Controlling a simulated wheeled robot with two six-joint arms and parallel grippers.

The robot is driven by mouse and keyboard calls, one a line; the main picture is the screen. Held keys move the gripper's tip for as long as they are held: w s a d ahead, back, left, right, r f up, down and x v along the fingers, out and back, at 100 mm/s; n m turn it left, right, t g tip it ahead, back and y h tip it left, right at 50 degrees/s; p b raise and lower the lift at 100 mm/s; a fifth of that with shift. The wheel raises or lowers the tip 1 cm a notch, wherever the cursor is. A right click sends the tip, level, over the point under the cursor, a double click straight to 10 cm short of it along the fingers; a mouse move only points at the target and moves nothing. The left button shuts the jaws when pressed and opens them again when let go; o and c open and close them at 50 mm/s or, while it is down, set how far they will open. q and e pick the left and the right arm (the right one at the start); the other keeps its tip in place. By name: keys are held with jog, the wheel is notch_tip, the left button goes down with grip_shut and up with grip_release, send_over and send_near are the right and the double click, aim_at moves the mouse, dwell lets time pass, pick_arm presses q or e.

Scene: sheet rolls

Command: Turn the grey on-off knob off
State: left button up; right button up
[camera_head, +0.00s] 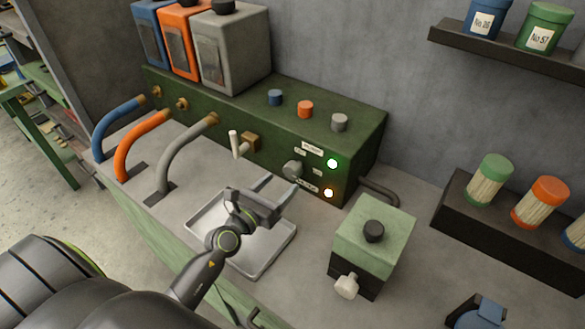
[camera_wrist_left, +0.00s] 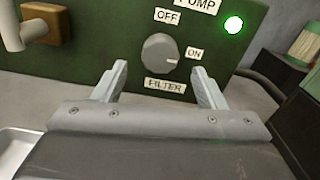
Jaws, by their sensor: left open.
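The grey on-off knob (camera_head: 293,170) is on the front of the green panel box (camera_head: 225,122). In the left wrist view the knob (camera_wrist_left: 158,52) sits between an OFF label (camera_wrist_left: 167,16) above and an ON label (camera_wrist_left: 195,54) at its right, with a FILTER label (camera_wrist_left: 165,86) below. Its pale mark points right, toward ON. My left gripper (camera_head: 284,182) is open and empty in front of the panel. In the wrist view its fingers (camera_wrist_left: 160,70) show at either side below the knob, apart from it. My right gripper is not in view.
A shallow tray (camera_head: 272,258) lies below my left gripper. A pale green box (camera_head: 389,224) stands at the right.

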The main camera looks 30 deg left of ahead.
aim_at(290, 175)
pick_arm(q)
jog(key=w, duration=0.5)
jog(key=shift+w+d, duration=0.25)
jog(key=shift+d, duration=0.15)
jog(key=shift+w+d, duration=0.1)
jog(key=shift+w, duration=0.4)
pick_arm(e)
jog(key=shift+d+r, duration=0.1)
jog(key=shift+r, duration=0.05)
pick_arm(q)
jog(key=shift+c, duration=0.5)
jog(key=c, duration=0.9)
